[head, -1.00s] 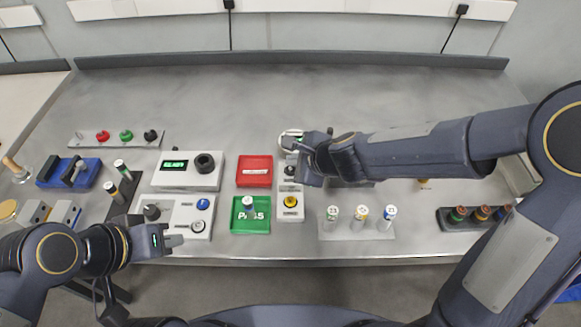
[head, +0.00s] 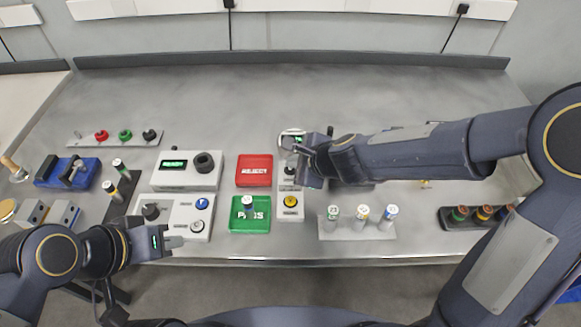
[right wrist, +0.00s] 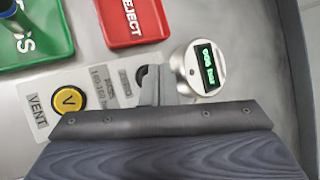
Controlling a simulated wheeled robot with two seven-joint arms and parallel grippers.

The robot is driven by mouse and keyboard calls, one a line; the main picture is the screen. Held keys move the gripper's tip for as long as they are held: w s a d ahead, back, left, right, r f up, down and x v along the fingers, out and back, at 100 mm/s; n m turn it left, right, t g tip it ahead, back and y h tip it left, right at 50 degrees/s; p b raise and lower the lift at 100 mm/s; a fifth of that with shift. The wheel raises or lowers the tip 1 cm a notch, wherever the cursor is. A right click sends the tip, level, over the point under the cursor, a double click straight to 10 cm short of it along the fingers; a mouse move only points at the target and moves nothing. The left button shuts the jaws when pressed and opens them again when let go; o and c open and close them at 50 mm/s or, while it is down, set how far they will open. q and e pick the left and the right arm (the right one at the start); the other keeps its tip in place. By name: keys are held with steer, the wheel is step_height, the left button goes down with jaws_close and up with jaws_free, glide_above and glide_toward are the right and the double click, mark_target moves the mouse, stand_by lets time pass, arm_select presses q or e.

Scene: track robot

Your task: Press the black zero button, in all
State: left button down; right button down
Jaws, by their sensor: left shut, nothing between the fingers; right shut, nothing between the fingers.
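The black zero button (right wrist: 145,77) shows in the right wrist view on a pale panel, partly hidden behind my right fingertips. In the head view the button (head: 289,171) is a small dark spot on the narrow white panel. My right gripper (right wrist: 158,78) is shut and empty, its tips over or right at the button's edge; I cannot tell whether they touch. It also shows in the head view (head: 297,158). A round silver gauge (right wrist: 199,68) with a lit green display is just right of the tips. My left gripper (head: 176,242) is shut and empty near the table's front edge.
A yellow VENT button (right wrist: 68,100) is on the same panel. Red REJECT (head: 254,171) and green PASS (head: 250,214) trays lie left of it. A rack with several capped vials (head: 357,232) stands right. The back of the table is clear.

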steer(key=shift+f+b, duration=0.4)
stand_by(0.3)
steer(key=shift+r, duration=0.1)
steer(key=shift+r+p, duration=0.7)
steer(key=shift+p, duration=0.15)
step_height(320, 180, up, 5)
steer(key=p, duration=0.5)
stand_by(0.7)
